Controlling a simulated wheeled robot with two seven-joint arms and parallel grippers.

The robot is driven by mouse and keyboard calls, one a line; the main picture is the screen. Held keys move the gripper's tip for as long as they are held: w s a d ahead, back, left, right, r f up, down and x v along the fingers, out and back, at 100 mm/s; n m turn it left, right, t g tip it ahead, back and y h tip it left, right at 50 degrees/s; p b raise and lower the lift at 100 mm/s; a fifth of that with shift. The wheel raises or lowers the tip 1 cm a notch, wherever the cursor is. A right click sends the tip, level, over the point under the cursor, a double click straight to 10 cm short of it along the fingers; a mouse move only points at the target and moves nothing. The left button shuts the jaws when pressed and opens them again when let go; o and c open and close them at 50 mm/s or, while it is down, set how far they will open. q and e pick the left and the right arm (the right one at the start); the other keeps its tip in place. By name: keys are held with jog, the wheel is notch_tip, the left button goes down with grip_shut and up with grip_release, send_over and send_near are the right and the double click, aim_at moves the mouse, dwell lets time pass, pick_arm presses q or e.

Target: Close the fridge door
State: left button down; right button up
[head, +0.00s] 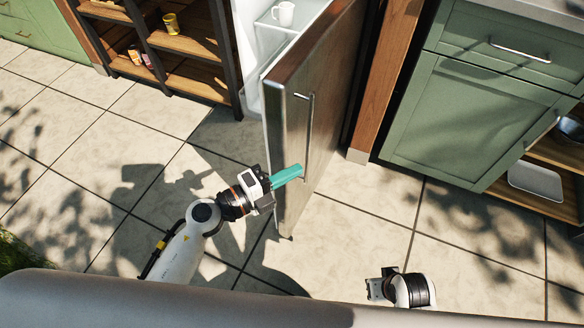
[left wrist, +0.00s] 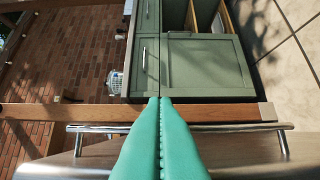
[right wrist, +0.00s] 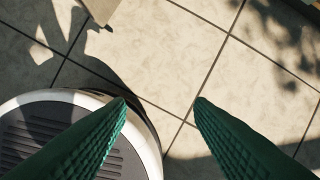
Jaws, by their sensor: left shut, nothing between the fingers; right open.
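The fridge door (head: 318,110) stands wide open in the head view, swung out toward me, with a wood-toned metallic face and a long bar handle (head: 309,125). The handle also shows in the left wrist view (left wrist: 232,128). The fridge interior (head: 275,35) is visible behind the door's left edge. My left gripper (head: 299,171) is shut and empty, its teal fingers at the lower end of the handle in the head view; I cannot tell whether they touch it. Its closed fingers fill the middle of the left wrist view (left wrist: 160,110). My right gripper (right wrist: 160,100) is open and empty above the floor tiles.
A white mug (head: 283,14) stands on a shelf inside the fridge. An open wooden shelf (head: 190,46) holding a yellow cup (head: 171,24) is left of it. Green cabinets (head: 470,122) stand to the right, beyond a wooden post (head: 383,75). The tiled floor is clear.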

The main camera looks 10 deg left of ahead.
aim_at(307, 147)
pick_arm(q)
jog(key=x, duration=0.9)
jog(key=shift+w+a+b, duration=0.3)
jog(key=shift+w+a, duration=0.05)
jog(key=shift+a, duration=0.3)
jog(key=shift+w+a+b, duration=0.3)
jog(key=shift+a, duration=0.35)
jog(key=shift+w+a+b, duration=0.3)
jog(key=shift+w+a, duration=0.05)
jog(key=shift+a, duration=0.3)
pick_arm(e)
jog(key=w+v, duration=0.1)
jog(key=v, duration=0.5)
jog(key=shift+w, duration=0.3)
pick_arm(q)
jog(key=shift+a, duration=0.1)
pick_arm(e)
jog(key=shift+r, duration=0.2)
